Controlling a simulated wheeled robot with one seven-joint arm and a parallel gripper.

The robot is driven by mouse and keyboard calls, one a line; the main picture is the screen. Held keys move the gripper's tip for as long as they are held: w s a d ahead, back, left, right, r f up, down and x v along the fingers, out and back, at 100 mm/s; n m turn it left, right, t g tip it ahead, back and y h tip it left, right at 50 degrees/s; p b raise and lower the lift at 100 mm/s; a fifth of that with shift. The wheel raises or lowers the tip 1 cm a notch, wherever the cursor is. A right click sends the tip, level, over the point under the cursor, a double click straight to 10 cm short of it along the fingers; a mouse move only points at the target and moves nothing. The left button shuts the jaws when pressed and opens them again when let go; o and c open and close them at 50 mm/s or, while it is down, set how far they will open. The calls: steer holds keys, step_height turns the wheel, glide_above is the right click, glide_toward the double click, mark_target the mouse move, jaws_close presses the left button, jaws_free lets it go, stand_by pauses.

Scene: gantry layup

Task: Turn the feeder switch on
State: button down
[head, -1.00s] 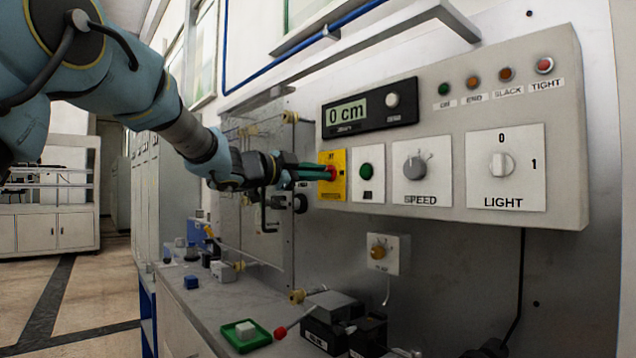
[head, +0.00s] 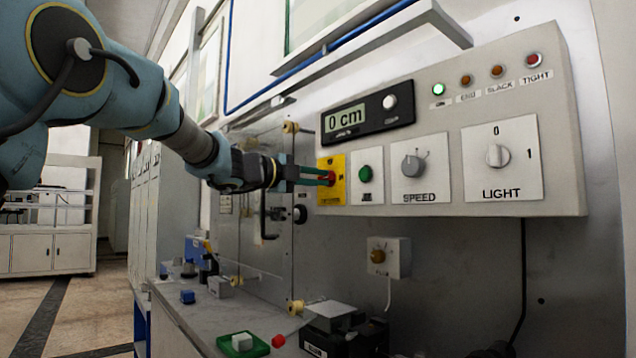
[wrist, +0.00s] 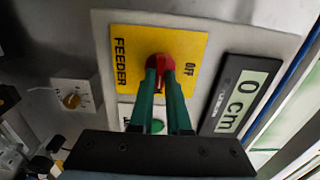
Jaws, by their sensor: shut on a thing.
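The feeder switch is a red rotary knob (wrist: 161,67) on a yellow plate (wrist: 125,43) marked FEEDER and OFF in the wrist view. In the head view the yellow plate (head: 340,193) is at the left end of the grey control panel. My gripper (head: 328,177) reaches it from the left. Its green fingers (wrist: 161,80) are shut on the red knob, hiding part of it. The green ON lamp (head: 438,90) at the top of the panel is lit.
Right of the yellow plate are a green button (head: 365,174), the SPEED knob (head: 412,165) and the LIGHT switch (head: 497,156). A display (head: 346,119) reading 0 cm is above. A small box with a yellow knob (head: 388,256) is below. Several parts lie on the bench (head: 195,322).

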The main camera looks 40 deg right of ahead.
steer(key=shift+f, duration=0.1)
stand_by(0.3)
steer(key=c, duration=0.9)
jaws_free()
steer(key=a, duration=0.3)
steer(key=a+b, duration=0.1)
steer(key=a, duration=0.3)
steer(key=a+b, duration=0.1)
steer(key=a, duration=0.2)
steer(key=shift+w+a, duration=0.3)
steer(key=shift+a, duration=0.1)
